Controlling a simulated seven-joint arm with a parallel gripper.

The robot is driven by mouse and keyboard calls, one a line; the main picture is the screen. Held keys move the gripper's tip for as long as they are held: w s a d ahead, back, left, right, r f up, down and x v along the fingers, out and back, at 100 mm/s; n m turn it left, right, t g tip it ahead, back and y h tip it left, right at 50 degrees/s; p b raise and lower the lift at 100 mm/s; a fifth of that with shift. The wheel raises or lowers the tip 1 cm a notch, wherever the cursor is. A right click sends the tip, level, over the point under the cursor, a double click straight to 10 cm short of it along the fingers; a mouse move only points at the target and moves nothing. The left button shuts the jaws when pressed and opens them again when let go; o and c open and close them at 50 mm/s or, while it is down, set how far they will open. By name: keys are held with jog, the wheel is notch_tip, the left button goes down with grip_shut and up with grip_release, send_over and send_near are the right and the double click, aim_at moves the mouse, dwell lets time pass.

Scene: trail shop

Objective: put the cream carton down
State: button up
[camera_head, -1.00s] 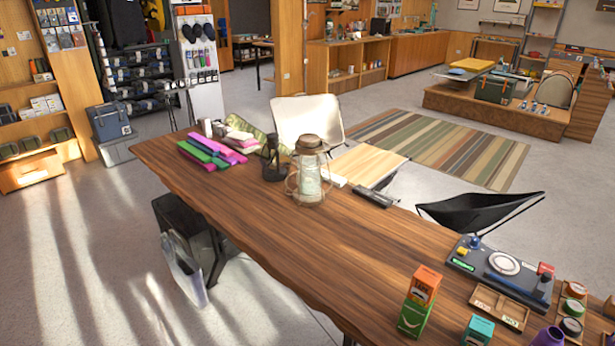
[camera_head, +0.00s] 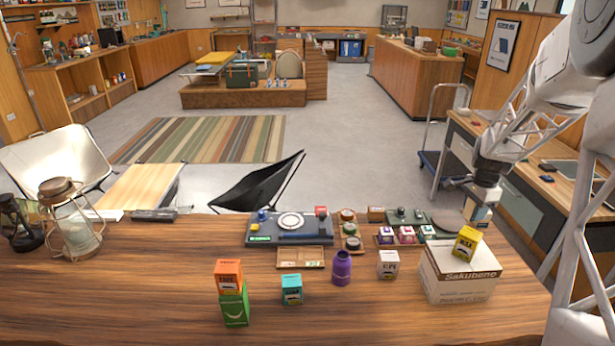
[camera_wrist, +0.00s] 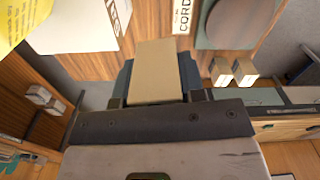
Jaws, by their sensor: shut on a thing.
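My gripper (camera_head: 484,190) hangs at the right, over the far right edge area of the wooden table (camera_head: 130,290). It is shut on the cream carton (camera_head: 479,212), held behind the white Sakubeno box. In the wrist view the cream carton (camera_wrist: 155,70) sits between the dark fingers of my gripper (camera_wrist: 155,85), its plain beige face showing. Its lower end is partly hidden in the head view, so I cannot tell whether it touches the table.
The Sakubeno box (camera_head: 458,280) bears a yellow carton (camera_head: 467,243). A grey round mat (camera_head: 447,221) lies left of the held carton. Small cartons on a tray (camera_head: 405,241), a white carton (camera_head: 388,264) and a purple bottle (camera_head: 341,268) stand further left. The table's front left is clear.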

jog(key=w+a+n, duration=0.2)
jog(key=w+a, duration=0.3)
jog(key=a, duration=0.9)
jog(key=w+a+n, duration=0.3)
jog(key=w+a, duration=0.1)
jog(key=a, duration=1)
jog(key=s+a+n, duration=0.1)
jog(key=a+n, duration=0.3)
jog(key=a, duration=2.3)
jog(key=s+a+n, duration=0.2)
jog(key=s+a, duration=0.6)
jog(key=a, duration=0.6)
jog(key=s+a+n, duration=0.3)
jog(key=s+a, duration=0.6)
jog(key=a, duration=0.5)
jog(key=s+a+n, duration=0.2)
jog(key=s+a, duration=0.6)
jog(key=a, duration=0.6)
notch_tip(320, 180, down, 10)
jog(key=shift+s+a+r, duration=0.15)
jog(key=shift+f, duration=0.7)
